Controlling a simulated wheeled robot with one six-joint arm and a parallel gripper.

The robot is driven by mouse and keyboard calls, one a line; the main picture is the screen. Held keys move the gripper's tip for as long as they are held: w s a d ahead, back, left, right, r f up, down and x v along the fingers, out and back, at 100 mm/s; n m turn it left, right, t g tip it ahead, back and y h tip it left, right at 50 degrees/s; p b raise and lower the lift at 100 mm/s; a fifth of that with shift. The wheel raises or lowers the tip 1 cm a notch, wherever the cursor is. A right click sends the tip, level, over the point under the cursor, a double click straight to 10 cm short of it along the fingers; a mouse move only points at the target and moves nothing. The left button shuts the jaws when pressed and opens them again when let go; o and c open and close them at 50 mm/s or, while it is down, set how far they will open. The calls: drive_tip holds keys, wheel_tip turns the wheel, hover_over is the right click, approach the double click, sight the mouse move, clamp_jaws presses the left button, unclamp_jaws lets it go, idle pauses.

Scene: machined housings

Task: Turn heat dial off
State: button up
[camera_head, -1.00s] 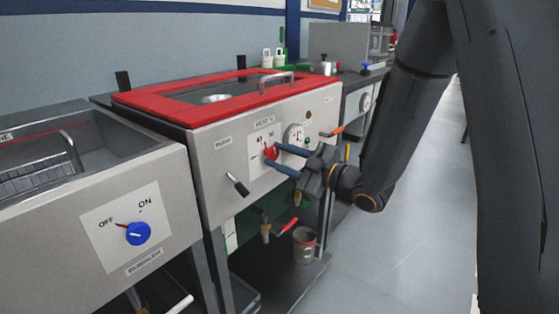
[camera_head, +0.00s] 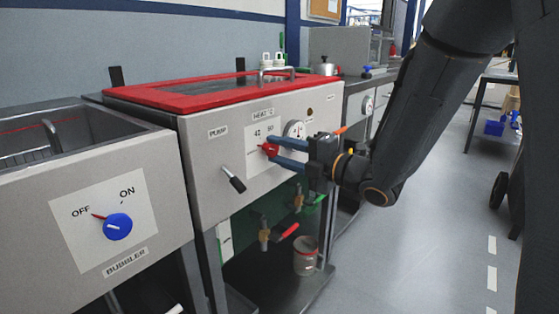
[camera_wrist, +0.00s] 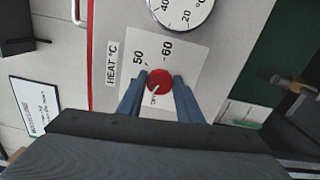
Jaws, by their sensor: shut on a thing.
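The heat dial (camera_head: 269,149) is a red knob on a white plate on the front of the red-topped bath. In the wrist view the red knob (camera_wrist: 159,82) sits between my two blue fingers, below the "50" and "60" marks. A pale line on the knob points down towards a small label beside it, too small to read surely. My gripper (camera_head: 270,150) reaches in from the right and is shut on the knob, one finger at each side. The wrist view shows the fingers (camera_wrist: 158,88) from behind.
A round thermometer gauge (camera_head: 295,132) sits just right of the dial. A black lever (camera_head: 232,179) by the PUMP label is lower left. The blue bubbler knob (camera_head: 117,226) is on the left unit.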

drive_tip(key=n+b, duration=0.4)
drive_tip(key=shift+n+b, duration=0.35)
drive_tip(key=shift+n, duration=0.05)
idle(0.4)
drive_tip(key=o, duration=1)
drive_tip(key=shift+o, duration=0.2)
drive_tip(key=p+v, duration=0.1)
drive_tip(key=v, duration=0.6)
drive_tip(key=shift+s+d, duration=0.3)
